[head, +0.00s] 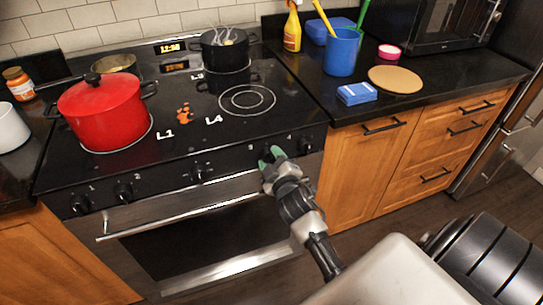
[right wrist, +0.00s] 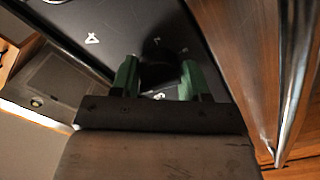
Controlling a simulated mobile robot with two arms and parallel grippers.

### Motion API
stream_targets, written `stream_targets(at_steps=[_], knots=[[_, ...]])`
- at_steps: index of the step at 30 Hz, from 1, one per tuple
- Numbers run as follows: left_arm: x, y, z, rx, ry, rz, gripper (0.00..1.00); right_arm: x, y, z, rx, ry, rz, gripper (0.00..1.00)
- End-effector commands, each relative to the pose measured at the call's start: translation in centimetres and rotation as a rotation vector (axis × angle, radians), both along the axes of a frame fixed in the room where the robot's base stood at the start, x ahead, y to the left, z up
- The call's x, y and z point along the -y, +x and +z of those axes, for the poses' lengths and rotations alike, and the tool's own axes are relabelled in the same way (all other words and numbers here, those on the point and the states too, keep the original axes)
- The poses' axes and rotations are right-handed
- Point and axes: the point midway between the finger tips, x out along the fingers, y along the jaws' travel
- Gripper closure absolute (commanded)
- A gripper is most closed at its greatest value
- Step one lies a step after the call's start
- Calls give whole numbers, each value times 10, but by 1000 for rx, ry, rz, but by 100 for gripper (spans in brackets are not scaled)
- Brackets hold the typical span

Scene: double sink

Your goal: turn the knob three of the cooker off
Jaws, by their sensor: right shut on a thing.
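The black cooker (head: 180,150) has a row of dark knobs along its front panel, with white numbers. Knob one (head: 80,204) and knob two (head: 123,191) are at the left, and knob four (head: 306,145) is at the right. My right gripper (head: 271,155) is at the panel beside the number 3, its green fingertips hiding knob three in the head view. In the right wrist view, the green fingers of the gripper (right wrist: 158,76) are on either side of dark knob three (right wrist: 157,73), shut on it. Its turn position cannot be read. My left gripper is not in view.
A red pot (head: 102,113) and a black pot (head: 225,48) stand on the hob. The oven handle (head: 190,205) runs below the knobs. On the right counter are a blue cup (head: 342,52), a blue box (head: 357,94) and a round cork mat (head: 396,79).

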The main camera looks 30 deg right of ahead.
Motion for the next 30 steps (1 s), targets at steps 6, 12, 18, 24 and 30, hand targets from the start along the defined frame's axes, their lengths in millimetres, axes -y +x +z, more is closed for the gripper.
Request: stream_targets(at_steps=[6,12,18,24,30], knots=[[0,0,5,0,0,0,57,0,0,1,-29,-124,2,78],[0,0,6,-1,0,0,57,0,0,0,-45,-189,2,78],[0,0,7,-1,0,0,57,0,0,0,-51,-214,2,78],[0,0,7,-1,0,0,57,0,0,0,-53,-219,1,78],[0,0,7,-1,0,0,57,0,0,0,-53,-219,1,50]])
